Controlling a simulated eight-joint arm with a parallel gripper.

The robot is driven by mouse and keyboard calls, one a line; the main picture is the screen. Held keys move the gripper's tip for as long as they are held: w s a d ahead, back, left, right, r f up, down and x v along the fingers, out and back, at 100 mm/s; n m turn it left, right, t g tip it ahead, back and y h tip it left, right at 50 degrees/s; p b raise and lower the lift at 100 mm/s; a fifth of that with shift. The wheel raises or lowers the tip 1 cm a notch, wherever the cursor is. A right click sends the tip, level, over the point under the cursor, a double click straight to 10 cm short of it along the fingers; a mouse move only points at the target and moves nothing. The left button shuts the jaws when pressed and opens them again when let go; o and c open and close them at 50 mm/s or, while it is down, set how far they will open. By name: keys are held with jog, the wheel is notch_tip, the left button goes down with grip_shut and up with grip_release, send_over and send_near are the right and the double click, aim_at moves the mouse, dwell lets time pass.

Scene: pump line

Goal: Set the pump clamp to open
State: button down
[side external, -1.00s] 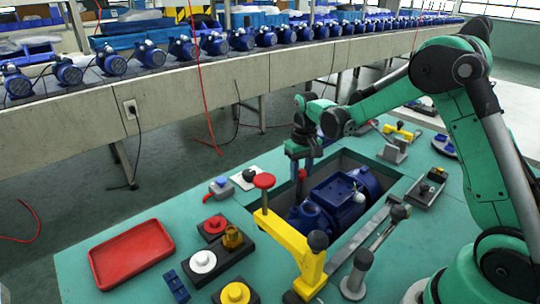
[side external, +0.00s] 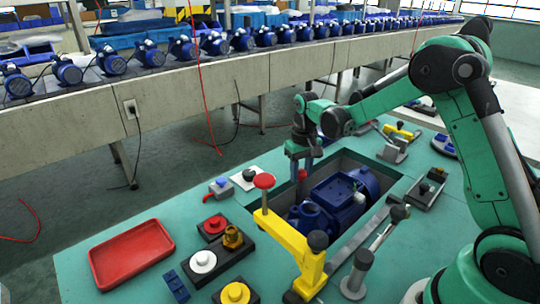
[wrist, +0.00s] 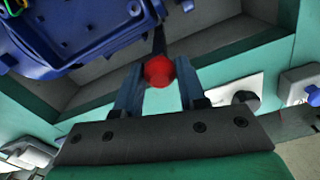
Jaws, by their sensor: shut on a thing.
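My gripper (side external: 299,177) points down at the far left corner of the sunken bay. In the wrist view, my gripper (wrist: 158,82) has its two blue-grey fingers shut on a red ball knob (wrist: 159,71), on the end of a dark lever. The red knob also shows in the side view (side external: 302,174), low by the fingers. I take this lever to be the pump clamp's handle; its pivot is not clearly seen. The blue pump (side external: 335,200) lies in the bay, beside the lever, and its body fills the upper left of the wrist view (wrist: 75,35).
A yellow arm (side external: 290,238) with a red top knob stands at the bay's near left edge. Left are a red tray (side external: 131,254) and several small fixtures. A yellow-handled clamp (side external: 398,131) stands at the back right. A conveyor with blue pumps runs behind.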

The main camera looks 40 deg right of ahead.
jog(key=shift+w, duration=1.75)
jog(key=c, duration=0.5)
grip_release()
jog(key=shift+r, duration=2.85)
jog(key=shift+r, duration=0.1)
